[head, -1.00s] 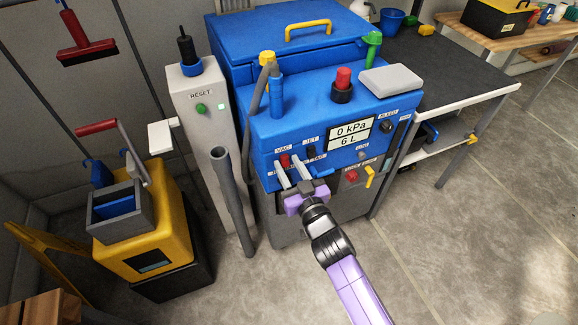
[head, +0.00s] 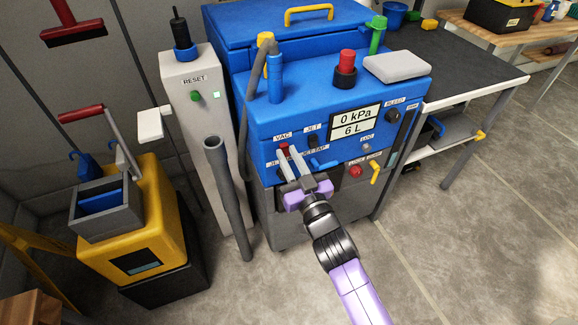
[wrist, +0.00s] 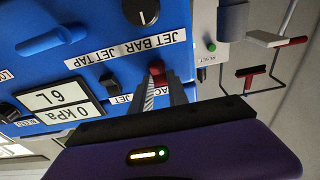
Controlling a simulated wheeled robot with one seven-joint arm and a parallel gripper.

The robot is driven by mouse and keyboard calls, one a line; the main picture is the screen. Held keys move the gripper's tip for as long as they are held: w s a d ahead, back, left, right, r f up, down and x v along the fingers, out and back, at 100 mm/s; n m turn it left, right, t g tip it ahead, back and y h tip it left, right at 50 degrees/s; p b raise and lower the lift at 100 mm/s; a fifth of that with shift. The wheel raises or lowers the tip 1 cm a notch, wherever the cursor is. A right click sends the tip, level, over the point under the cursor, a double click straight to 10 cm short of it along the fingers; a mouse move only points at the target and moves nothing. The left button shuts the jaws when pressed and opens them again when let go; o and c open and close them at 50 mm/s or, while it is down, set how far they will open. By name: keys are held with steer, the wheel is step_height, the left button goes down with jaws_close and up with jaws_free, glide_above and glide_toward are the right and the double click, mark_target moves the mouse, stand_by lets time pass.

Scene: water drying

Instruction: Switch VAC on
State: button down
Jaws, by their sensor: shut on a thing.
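The blue machine (head: 300,100) carries a red switch (head: 284,148) under the VAC label (head: 282,137) on its front panel. The red switch also shows in the wrist view (wrist: 156,69), at the tips of my fingers. My gripper (head: 292,154) reaches up to the panel with its fingers close together, shut on the red switch. The fingers hide part of the switch, so I cannot tell its position. The display (head: 354,124) reads 0 kPa and 6 L.
A dark JET switch (head: 313,141) sits just right of the VAC switch. Below are a blue tap lever (head: 325,165), a red button (head: 355,171) and a yellow lever (head: 375,170). A grey hose (head: 228,195) stands to the left. Floor at the right front is clear.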

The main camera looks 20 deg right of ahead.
steer(key=shift+w+f+t+b, duration=0.1)
steer(key=shift+f+t+b, duration=0.5)
steer(key=shift+b, duration=3.6)
steer(key=shift+f+t+b, duration=0.15)
steer(key=shift+t+b, duration=0.85)
steer(key=shift+b, duration=3.2)
steer(key=shift+r+b, duration=0.15)
steer(key=shift+b, duration=0.85)
steer(key=c, duration=1.3)
jaws_free()
steer(key=shift+p+v, duration=0.5)
steer(key=shift+v, duration=3.5)
steer(key=shift+w, duration=0.1)
